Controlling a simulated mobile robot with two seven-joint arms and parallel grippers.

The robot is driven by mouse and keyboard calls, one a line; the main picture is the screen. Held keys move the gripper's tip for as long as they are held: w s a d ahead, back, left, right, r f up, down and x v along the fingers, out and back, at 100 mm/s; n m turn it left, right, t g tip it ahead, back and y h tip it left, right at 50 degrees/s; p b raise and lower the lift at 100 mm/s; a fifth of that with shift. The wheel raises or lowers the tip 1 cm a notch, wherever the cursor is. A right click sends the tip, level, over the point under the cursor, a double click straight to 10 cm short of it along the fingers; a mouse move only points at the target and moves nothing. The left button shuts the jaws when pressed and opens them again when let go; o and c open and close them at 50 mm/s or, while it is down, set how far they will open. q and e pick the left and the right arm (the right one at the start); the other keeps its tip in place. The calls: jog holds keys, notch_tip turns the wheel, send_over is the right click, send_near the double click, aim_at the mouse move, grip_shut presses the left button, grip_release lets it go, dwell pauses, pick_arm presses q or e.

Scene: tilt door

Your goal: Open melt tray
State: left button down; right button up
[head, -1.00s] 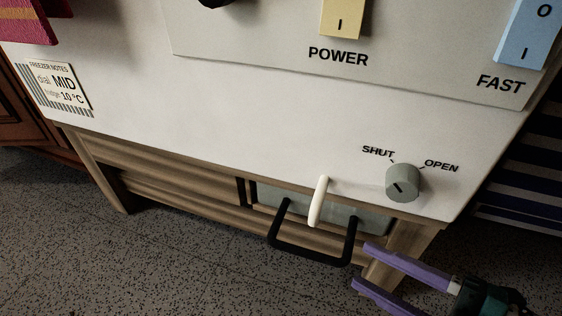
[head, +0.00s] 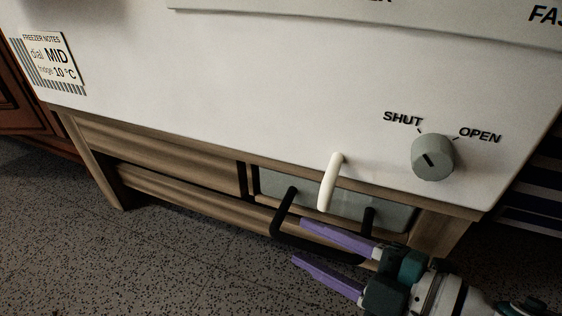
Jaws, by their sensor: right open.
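The melt tray (head: 347,205) is a grey-green drawer front set in the wooden stand under the white freezer body. Its black bar handle (head: 276,222) sticks out in front, partly hidden by my right gripper. The tray looks closed in its frame. My right gripper (head: 299,241) has two purple fingers, spread apart and empty. In the picture its fingers lie above and below the handle's lower bar; I cannot tell whether they touch it. My left gripper is not in view.
A white lever or spout (head: 331,182) hangs just above the tray. A grey knob (head: 434,158) between SHUT and OPEN marks has its pointer mark toward SHUT. A FREEZER NOTES label (head: 50,60) is at upper left. Speckled floor (head: 130,260) is clear at lower left.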

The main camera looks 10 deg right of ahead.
grip_shut()
dwell(0.3)
dwell(1.1)
